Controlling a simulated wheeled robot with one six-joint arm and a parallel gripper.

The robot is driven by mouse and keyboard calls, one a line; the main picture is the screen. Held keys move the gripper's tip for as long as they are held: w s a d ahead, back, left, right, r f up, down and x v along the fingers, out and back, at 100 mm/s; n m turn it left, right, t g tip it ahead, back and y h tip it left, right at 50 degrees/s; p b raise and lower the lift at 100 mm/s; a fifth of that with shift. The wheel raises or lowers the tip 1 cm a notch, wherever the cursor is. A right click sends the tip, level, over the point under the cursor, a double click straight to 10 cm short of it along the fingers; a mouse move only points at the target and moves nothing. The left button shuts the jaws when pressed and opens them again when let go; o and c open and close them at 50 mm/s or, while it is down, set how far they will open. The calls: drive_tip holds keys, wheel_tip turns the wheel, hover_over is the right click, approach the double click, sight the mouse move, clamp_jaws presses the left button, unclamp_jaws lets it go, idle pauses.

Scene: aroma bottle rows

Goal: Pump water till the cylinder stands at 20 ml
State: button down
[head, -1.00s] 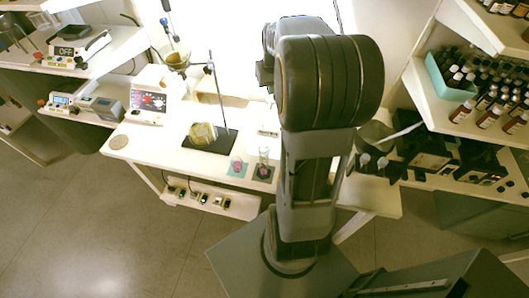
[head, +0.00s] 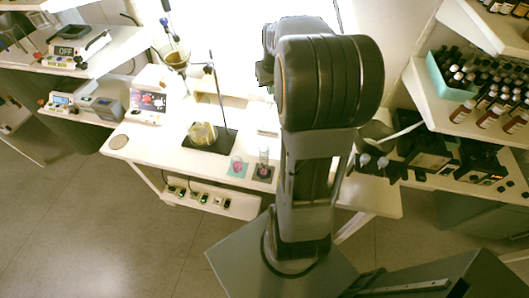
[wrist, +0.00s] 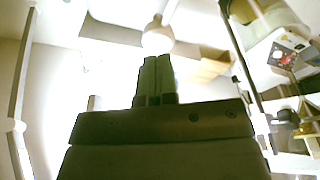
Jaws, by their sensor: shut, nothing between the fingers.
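A small clear cylinder (head: 263,157) stands upright on a dark mat near the front edge of the white bench, left of my arm. Its liquid level is too small to read. In the wrist view my gripper (wrist: 157,62) is shut and empty, its two fingers side by side. A white round knob (wrist: 157,38) with a pale rod shows just beyond the fingertips; it may be the pump's top, and I cannot tell whether they touch. My arm hides the gripper and the pump area in the head view.
A yellowish glass vessel (head: 202,133) sits on a dark stand base, with a funnel (head: 176,60) behind it. A device with a dark screen (head: 150,103) stands at the bench's left. Bottle shelves (head: 470,100) are on the right.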

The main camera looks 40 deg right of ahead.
sight(271, 98)
drive_tip(key=shift+f+b, duration=1.3)
drive_tip(key=shift+f, duration=0.5)
drive_tip(key=shift+r, duration=0.15)
drive_tip(key=shift+r+p, duration=1.3)
drive_tip(key=shift+r, duration=0.35)
drive_tip(key=shift+f+b, duration=1.05)
drive_tip(key=shift+f, duration=0.4)
drive_tip(key=shift+r+p, duration=1.05)
drive_tip(key=shift+r, duration=0.4)
wheel_tip(271, 98, up, 6)
drive_tip(key=p, duration=0.4)
idle(0.4)
